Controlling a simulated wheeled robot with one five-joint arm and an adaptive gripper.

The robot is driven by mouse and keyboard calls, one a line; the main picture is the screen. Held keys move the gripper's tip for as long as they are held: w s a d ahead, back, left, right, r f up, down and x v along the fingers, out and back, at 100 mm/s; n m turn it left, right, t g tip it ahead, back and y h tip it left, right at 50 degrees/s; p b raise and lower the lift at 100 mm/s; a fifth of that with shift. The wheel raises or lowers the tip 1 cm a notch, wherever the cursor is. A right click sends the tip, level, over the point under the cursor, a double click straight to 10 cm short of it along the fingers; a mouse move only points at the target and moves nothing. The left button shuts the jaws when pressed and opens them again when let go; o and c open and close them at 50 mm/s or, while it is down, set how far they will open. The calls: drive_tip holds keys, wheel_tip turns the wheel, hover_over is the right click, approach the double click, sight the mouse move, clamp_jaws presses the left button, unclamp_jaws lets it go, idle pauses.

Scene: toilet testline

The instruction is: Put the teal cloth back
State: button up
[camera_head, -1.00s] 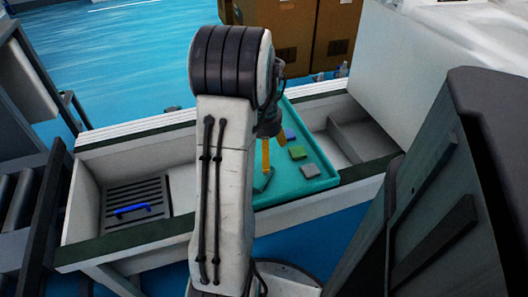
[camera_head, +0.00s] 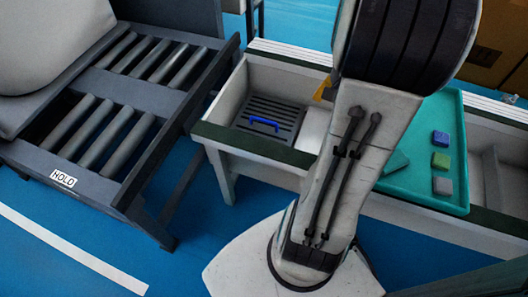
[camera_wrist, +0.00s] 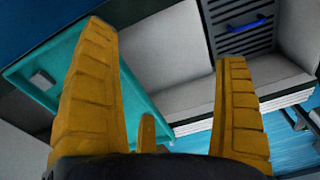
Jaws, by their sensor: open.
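The teal cloth (camera_head: 396,163) is a small dark teal piece on the teal tray (camera_head: 415,192), partly hidden behind my arm in the head view. Blue (camera_head: 441,138), green (camera_head: 440,160) and grey (camera_head: 442,186) pieces lie in a row to its right. My gripper (camera_wrist: 163,46) is open, with nothing between its yellow fingers in the wrist view. In the head view, one yellow finger (camera_head: 323,91) shows left of my arm, near the bench's left part; the rest is hidden. The wrist view shows the teal tray (camera_wrist: 138,92) behind and beside the left finger.
The bench's left compartment (camera_head: 230,100) holds a dark slatted grate (camera_head: 268,118) with a blue handle (camera_head: 263,122). A roller stand (camera_head: 100,135) marked HOLD is at left. Cardboard boxes (camera_head: 490,50) stand behind at right. Blue floor (camera_head: 215,220) is open in front.

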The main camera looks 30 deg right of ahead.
drive_tip(key=s+a+r+n+t, duration=0.1)
drive_tip(key=a+n, duration=1.1)
drive_tip(key=a, duration=1.2)
drive_tip(key=shift+s+a+r+t+y, duration=0.3)
drive_tip(key=shift+s+r+t+y, duration=0.15)
drive_tip(key=shift+r, duration=0.2)
